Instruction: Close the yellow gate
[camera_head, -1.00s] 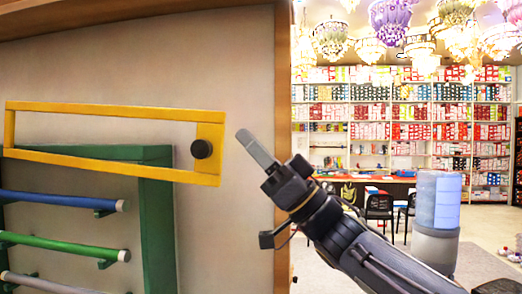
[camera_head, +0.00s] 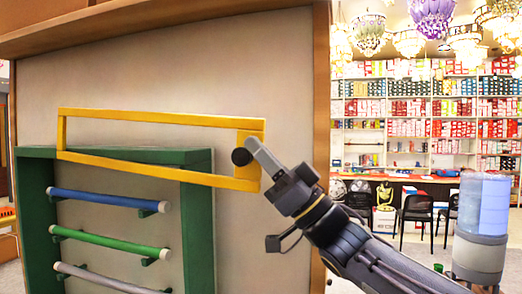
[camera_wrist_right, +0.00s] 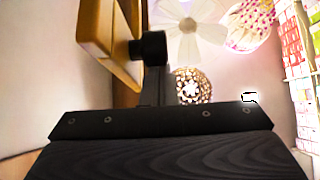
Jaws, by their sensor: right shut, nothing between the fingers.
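The yellow gate (camera_head: 160,115) is a long rectangular frame in front of the pale panel, across the top of a green frame. A black round knob (camera_head: 241,157) sits on its right end plate. My right gripper (camera_head: 260,152) is shut and empty, its fingertips overlapping that end plate just right of the knob. In the right wrist view the gate (camera_wrist_right: 97,25) and knob (camera_wrist_right: 148,47) are just beyond the finger. I cannot tell whether the finger touches them. My left gripper is not in view.
The green frame (camera_head: 198,225) holds a blue bar (camera_head: 100,198), a green bar (camera_head: 105,241) and a grey bar (camera_head: 100,277) below the gate. The panel's wooden edge (camera_head: 321,120) is behind my right arm. A water dispenser (camera_head: 484,210) and chairs stand farther right.

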